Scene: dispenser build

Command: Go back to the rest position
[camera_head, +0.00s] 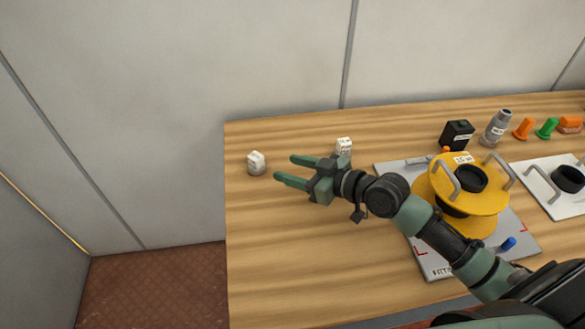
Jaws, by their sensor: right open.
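My right gripper (284,170) is open above the left part of the wooden table (300,275). Its two green fingers point left and nothing shows between them. My right arm reaches in from the lower right corner and passes in front of part of the grey board and the yellow assembly. My left gripper is not in this view.
A small white piece (256,162) stands just left of my fingertips, another (344,146) behind the gripper. A yellow round assembly (442,185) sits on a grey board (438,266). A black box (457,135), grey cylinder (496,128) and coloured pieces line the back right.

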